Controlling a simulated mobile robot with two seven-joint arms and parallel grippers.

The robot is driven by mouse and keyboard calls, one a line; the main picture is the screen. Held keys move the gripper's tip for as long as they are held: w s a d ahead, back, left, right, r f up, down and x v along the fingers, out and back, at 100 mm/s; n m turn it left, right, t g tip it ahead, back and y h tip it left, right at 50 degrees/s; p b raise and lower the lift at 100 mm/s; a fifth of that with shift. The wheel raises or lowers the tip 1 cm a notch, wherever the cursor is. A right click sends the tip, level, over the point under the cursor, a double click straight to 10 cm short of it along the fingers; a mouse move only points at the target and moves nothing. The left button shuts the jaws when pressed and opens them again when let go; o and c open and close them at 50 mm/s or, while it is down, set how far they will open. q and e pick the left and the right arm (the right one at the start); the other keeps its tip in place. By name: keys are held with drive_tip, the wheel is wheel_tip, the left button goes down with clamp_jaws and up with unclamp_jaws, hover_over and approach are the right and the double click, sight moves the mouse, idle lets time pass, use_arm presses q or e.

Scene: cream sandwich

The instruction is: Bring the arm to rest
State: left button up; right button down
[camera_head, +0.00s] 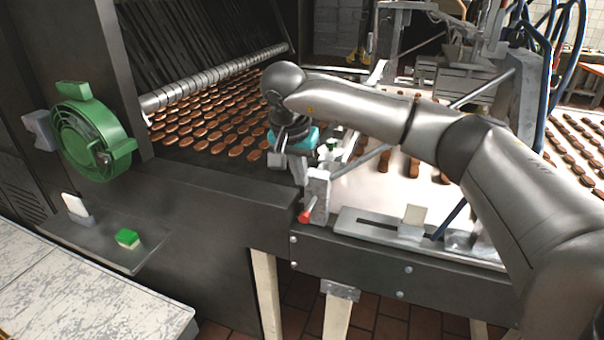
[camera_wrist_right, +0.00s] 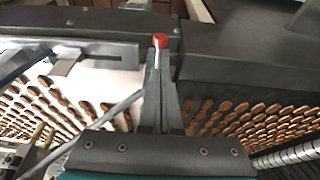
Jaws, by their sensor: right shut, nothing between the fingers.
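My right arm (camera_head: 360,105) comes in from the right and reaches across the machine to the left. It is bent down at the wrist. My right gripper (camera_head: 278,158) hangs above the boundary between the dark conveyor and the white belt. In the right wrist view its fingers (camera_wrist_right: 160,80) are together with nothing between them. A red-tipped lever (camera_head: 305,216) stands close by in front of the gripper; its red end (camera_wrist_right: 160,40) shows just beyond the fingertips. I cannot tell the exact gap. My left gripper is not in view.
Rows of brown biscuits (camera_head: 215,118) lie on the dark conveyor; more lie on the white belt (camera_head: 380,190). A metal guide rail (camera_head: 350,220) runs along the front edge. A green round guard (camera_head: 92,138) and a green button (camera_head: 128,238) are at left.

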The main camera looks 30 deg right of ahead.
idle(0.4)
drive_tip(key=s+a+f+m+g+y+b, duration=0.1)
drive_tip(key=a+f+m+y, duration=0.5)
drive_tip(key=a, duration=0.5)
drive_tip(key=s+a+f+m+y+b, duration=0.1)
drive_tip(key=a+f+m+y, duration=0.3)
drive_tip(key=a+f+y, duration=0.5)
drive_tip(key=w+a+f+m+t, duration=0.25)
drive_tip(key=f+m+t, duration=0.55)
drive_tip(key=m, duration=0.9)
drive_tip(key=s+d+f+m+t+h+b, duration=0.1)
drive_tip(key=s+d+f+m+h, duration=0.35)
drive_tip(key=f+m, duration=0.5)
drive_tip(key=s+d+f+m+h+b, duration=0.1)
drive_tip(key=s+d+f+m+h, duration=0.3)
drive_tip(key=f+m, duration=0.55)
drive_tip(key=s+d+f+m+g+h, duration=0.2)
drive_tip(key=s+d+f+m+g, duration=0.15)
drive_tip(key=s+f, duration=0.6)
drive_tip(key=s+d+f+m+g+h, duration=0.15)
drive_tip(key=s+f+m, duration=0.4)
drive_tip(key=s, duration=0.75)
drive_tip(key=s+f+m+g, duration=0.2)
drive_tip(key=s, duration=0.6)
drive_tip(key=s+f+m+g, duration=0.2)
drive_tip(key=s, duration=0.7)
drive_tip(key=shift+f+m, duration=0.2)
drive_tip(key=shift+m, duration=0.1)
